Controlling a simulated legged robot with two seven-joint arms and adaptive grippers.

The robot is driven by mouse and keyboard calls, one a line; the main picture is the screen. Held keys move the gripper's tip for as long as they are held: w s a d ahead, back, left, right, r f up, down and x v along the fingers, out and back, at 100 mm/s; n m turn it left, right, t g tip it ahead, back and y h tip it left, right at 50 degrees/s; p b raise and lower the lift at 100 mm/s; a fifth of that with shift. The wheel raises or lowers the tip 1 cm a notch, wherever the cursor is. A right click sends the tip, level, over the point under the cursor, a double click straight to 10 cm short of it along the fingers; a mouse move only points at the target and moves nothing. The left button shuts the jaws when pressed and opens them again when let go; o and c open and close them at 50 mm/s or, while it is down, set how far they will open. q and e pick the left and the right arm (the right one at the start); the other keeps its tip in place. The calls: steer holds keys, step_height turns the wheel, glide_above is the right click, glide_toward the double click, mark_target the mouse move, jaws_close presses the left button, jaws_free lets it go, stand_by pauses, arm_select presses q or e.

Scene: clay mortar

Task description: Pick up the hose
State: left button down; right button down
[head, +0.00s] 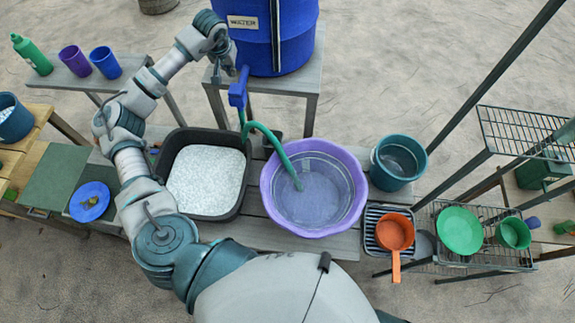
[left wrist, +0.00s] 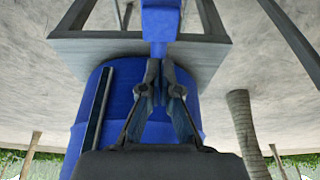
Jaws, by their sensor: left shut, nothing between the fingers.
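The green hose (head: 272,139) hangs from the blue tap (head: 238,92) of the blue water barrel (head: 275,35). It curves down and its free end lies inside the purple basin (head: 266,208). My left gripper (head: 231,68) is beside the barrel's front left side, just above the tap. In the left wrist view its fingers (left wrist: 160,68) are closed together and empty, with the blue tap (left wrist: 161,20) just beyond the tips. The hose does not show clearly in the left wrist view. My right gripper is out of view.
A dark tub of white material (head: 207,180) stands left of the basin, under my left arm. A teal bucket (head: 398,160) and an orange pan (head: 395,232) are to the right. The barrel stands on a grey stand (head: 312,82). Cups and a green bottle (head: 32,54) stand at the far left.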

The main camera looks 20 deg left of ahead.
mark_target(277, 148)
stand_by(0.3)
